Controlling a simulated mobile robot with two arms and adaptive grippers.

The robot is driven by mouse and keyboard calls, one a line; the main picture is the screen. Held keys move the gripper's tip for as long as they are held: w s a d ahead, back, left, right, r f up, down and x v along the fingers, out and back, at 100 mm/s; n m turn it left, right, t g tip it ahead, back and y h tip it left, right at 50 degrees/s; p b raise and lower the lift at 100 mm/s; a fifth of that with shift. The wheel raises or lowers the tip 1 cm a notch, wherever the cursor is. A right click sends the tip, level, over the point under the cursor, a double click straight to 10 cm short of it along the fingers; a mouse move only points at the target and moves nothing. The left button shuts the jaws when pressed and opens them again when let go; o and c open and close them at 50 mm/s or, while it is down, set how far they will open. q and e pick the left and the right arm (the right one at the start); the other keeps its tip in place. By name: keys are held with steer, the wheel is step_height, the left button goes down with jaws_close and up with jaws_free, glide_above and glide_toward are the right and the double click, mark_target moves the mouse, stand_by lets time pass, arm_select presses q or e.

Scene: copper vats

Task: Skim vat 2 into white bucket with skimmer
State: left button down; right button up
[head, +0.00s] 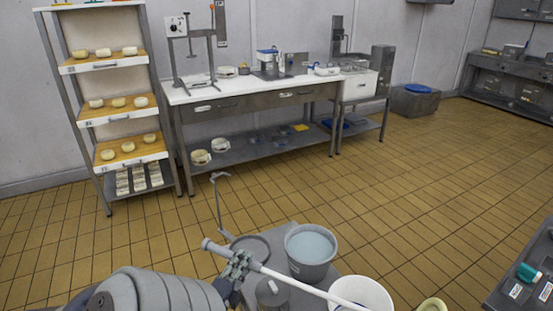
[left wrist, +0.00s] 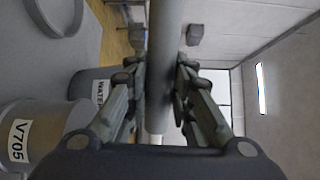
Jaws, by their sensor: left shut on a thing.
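My left gripper (head: 239,264) is shut on a long pale pole, the skimmer handle (head: 300,282), low in the middle of the head view. In the left wrist view the handle (left wrist: 163,60) runs between the two fingers. The handle slants down to the right and passes in front of the white bucket (head: 373,288), whose lower part is cut off. The skimmer's head is not in view. I cannot make out vat 2 in either view. My right gripper is not in view.
A grey bucket of water (head: 311,245) stands beside the handle on a grey surface. A container marked V705 (left wrist: 15,140) shows in the left wrist view. A cheese shelf (head: 115,100) and a workbench (head: 250,88) stand at the back. The tiled floor between is clear.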

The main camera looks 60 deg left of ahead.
arm_select(q)
steer(key=s+a+r+y+p, duration=0.1)
steer(key=s+a+r, duration=0.15)
steer(key=a, duration=0.35)
steer(key=s+a+r, duration=0.2)
steer(key=a+r, duration=0.2)
steer(key=a, duration=0.2)
steer(key=w+d+r+m+p, duration=0.4)
steer(key=w+d+r+p, duration=0.3)
steer(key=r, duration=0.8)
steer(key=w+d+r+m+p, duration=0.5)
steer(key=w+d+r, duration=0.4)
steer(key=r, duration=0.6)
steer(key=w+d+r+m+g+p, duration=0.1)
steer(key=w+d+r+m+p, duration=0.3)
steer(key=w+d+r+p, duration=0.4)
steer(key=d+r, duration=0.4)
steer(key=r, duration=0.3)
steer(key=shift+p, duration=0.3)
